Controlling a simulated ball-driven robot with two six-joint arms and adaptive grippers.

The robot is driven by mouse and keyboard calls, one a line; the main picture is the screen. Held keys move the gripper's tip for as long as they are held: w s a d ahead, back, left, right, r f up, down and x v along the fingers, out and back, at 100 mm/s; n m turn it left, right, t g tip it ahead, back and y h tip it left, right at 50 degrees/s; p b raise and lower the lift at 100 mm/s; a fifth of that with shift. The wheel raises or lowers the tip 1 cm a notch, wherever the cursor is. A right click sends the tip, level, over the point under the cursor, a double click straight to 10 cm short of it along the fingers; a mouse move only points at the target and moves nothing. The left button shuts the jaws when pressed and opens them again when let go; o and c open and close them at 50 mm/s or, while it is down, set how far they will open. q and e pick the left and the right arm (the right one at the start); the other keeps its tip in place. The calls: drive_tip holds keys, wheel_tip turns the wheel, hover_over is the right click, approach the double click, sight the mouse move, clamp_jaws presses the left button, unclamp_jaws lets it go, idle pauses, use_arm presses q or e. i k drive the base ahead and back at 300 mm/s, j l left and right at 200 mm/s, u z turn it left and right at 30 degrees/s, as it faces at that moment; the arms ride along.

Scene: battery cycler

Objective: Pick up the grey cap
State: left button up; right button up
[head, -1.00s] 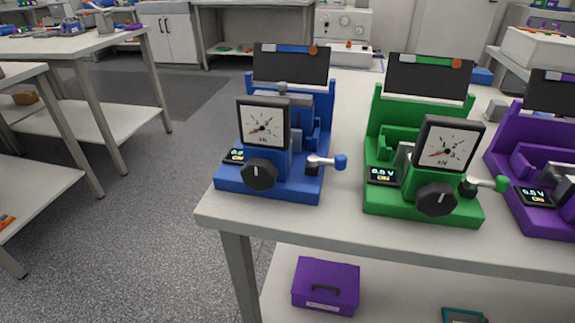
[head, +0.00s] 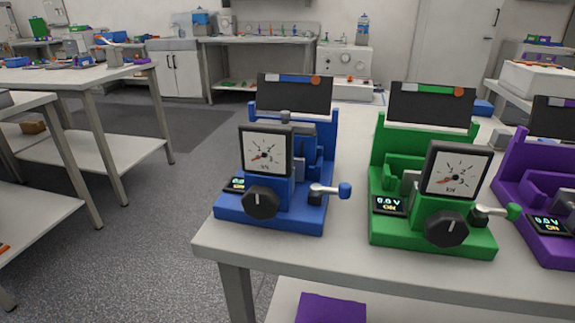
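I cannot make out a grey cap for certain. A small grey rounded piece (head: 286,117) sits at the top of the blue cycler (head: 270,217), behind its dial; I cannot tell whether it is a cap. The blue cycler stands at the left end of the white table (head: 345,268). The green cycler (head: 384,238) stands to its right, and a purple cycler (head: 520,190) is cut off at the right edge. Neither of my grippers is in view.
A purple box (head: 330,309) on the lower shelf is cut off by the bottom edge. Other tables (head: 75,76) stand at the left, with open grey floor (head: 165,240) between. A bench (head: 258,41) and a white machine (head: 344,60) are at the back.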

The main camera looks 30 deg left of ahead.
sight(299, 128)
drive_tip(key=u, duration=0.8)
drive_tip(key=l+u, duration=0.15)
drive_tip(key=i+l, duration=0.05)
drive_tip(key=l, duration=0.05)
